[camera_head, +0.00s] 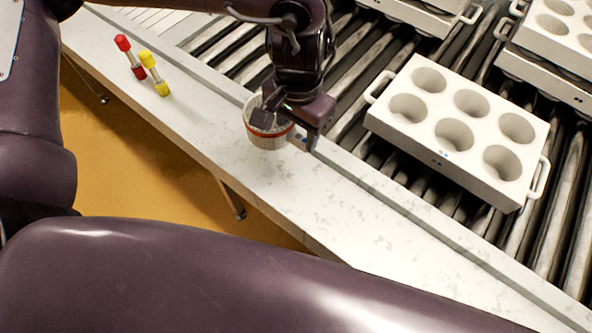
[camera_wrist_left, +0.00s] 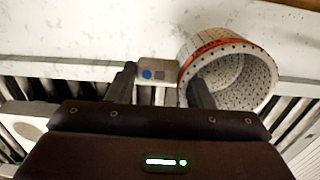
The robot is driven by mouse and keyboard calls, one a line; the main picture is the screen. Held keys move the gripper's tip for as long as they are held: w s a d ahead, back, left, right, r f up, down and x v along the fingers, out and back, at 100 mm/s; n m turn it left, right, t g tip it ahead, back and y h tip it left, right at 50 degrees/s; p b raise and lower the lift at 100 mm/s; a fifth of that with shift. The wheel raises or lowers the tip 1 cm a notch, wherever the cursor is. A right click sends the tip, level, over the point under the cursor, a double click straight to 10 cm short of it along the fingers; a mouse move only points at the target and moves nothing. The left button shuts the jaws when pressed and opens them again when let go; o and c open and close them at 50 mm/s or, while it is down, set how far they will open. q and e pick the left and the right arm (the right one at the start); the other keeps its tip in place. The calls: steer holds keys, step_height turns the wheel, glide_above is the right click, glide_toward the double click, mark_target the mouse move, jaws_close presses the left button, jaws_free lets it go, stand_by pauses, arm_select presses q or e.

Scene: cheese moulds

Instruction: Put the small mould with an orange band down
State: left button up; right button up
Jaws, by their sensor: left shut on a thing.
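The small mould with an orange band (camera_head: 268,134) is a pale, round, perforated cup, over the white counter (camera_head: 340,205) beside the conveyor. My left gripper (camera_head: 287,122) is shut on it from above and the right. In the left wrist view the mould (camera_wrist_left: 238,78) is tilted in the picture, with its open mouth and dotted inside showing. One finger of the left gripper (camera_wrist_left: 160,85) reaches into the mouth and the other is outside the wall. A small grey tab with a blue dot (camera_wrist_left: 153,73) shows between the fingers. I cannot tell whether the mould's base touches the counter. My right gripper is out of view.
A red-capped tube (camera_head: 131,57) and a yellow-capped tube (camera_head: 154,73) are on the counter at the left. A white block mould with several round wells (camera_head: 447,152) sits on the roller conveyor (camera_head: 375,147). More white block moulds are behind. The counter's front right stretch is clear.

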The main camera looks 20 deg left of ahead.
arm_select(q)
step_height(320, 180, down, 14)
steer(key=b, duration=0.2)
steer(key=shift+b, duration=0.4)
steer(key=shift+f, duration=0.3)
steer(key=o, duration=1)
steer(key=shift+f, duration=0.1)
steer(key=shift+o, duration=0.2)
